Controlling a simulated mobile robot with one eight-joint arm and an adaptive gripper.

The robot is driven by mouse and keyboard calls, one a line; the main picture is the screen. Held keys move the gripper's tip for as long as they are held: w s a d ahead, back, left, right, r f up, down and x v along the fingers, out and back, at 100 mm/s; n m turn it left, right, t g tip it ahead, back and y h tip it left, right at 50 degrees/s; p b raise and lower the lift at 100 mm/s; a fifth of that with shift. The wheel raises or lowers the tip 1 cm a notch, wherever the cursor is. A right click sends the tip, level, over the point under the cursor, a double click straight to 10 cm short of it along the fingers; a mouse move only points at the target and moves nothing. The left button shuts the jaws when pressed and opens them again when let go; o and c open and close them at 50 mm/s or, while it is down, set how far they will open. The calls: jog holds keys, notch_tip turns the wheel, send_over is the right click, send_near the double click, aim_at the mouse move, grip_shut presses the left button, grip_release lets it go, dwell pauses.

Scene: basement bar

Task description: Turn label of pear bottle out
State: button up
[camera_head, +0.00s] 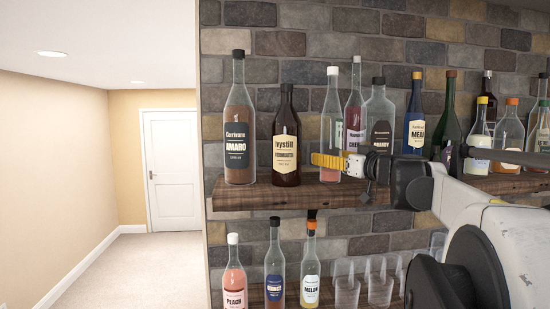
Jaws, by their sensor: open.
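A clear bottle with a white cap (332,115) and pinkish liquid stands upright near the front edge of the upper shelf (255,196). Only the edge of its label shows on its right side, so its front is not readable. No label reading "pear" can be read in view; this bottle may be the pear bottle. My gripper (328,161) reaches in from the right at the bottle's lower half. Its yellow finger crosses in front of the bottle and hides part of it. The gripper is open; whether it touches the glass I cannot tell.
A vermouth bottle (286,145) and an amaro bottle (238,130) stand to the left. A brandy bottle (380,115) and a mead bottle (415,120) stand to the right. The lower shelf holds a peach bottle (234,280), a melon bottle (310,275) and several glasses (347,290).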

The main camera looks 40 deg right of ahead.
jog(key=shift+c, duration=0.2)
jog(key=c, duration=1)
jog(key=m+h, duration=0.1)
jog(key=h, duration=0.1)
jog(key=m+g+h, duration=0.1)
jog(key=h, duration=0.1)
jog(key=m+g+h, duration=0.1)
jog(key=m+h, duration=0.1)
jog(key=shift+a, duration=0.3)
jog(key=shift+c, duration=0.2)
jog(key=shift+w+d+m+g+h, duration=0.1)
jog(key=shift+d+m+g+h, duration=0.05)
jog(key=shift+m+g+h, duration=0.85)
jog(key=shift+d+h, duration=0.1)
jog(key=shift+h, duration=0.3)
jog(key=o, duration=1)
jog(key=shift+d, duration=0.15)
